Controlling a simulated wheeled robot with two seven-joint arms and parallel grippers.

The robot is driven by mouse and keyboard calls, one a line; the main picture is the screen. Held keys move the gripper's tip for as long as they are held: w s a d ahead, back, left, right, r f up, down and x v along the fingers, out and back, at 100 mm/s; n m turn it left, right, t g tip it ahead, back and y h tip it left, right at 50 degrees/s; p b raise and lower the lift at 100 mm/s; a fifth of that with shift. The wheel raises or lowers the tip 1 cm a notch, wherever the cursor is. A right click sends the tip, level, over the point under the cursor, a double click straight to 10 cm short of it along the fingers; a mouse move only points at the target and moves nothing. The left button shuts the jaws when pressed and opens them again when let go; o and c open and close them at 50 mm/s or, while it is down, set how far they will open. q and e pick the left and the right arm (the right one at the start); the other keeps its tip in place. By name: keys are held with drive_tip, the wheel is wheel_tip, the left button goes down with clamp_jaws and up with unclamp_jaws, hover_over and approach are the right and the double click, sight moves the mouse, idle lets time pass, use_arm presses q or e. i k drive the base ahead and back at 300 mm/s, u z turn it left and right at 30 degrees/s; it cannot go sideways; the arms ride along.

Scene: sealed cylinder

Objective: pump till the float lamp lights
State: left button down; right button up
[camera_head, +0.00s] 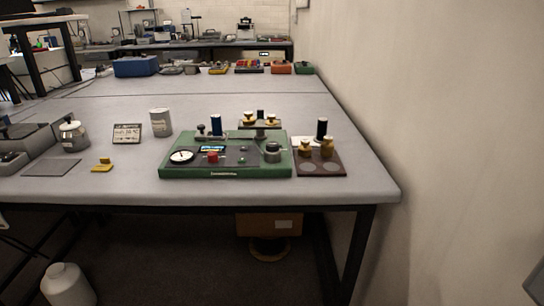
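A green apparatus base (190,173) stands on the near grey table, right of its middle. Its grey panel carries a white round dial (181,156), a red knob (213,157), a small blue display (212,149) and a small green spot (242,161) that could be a lamp. I cannot tell whether it is lit. A grey metal cylinder (272,152) sits at the base's right end. Which part is the pump is unclear.
More brass pieces (249,118) stand behind. A grey can (160,122), small sign (127,134), yellow piece (102,165) and kettle-like pot (73,135) are left. A wall bounds the right.

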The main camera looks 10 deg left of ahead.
sight(270, 146)
drive_tip(key=u, duration=1.5)
drive_tip(key=i, duration=0.65)
drive_tip(key=z, duration=0.35)
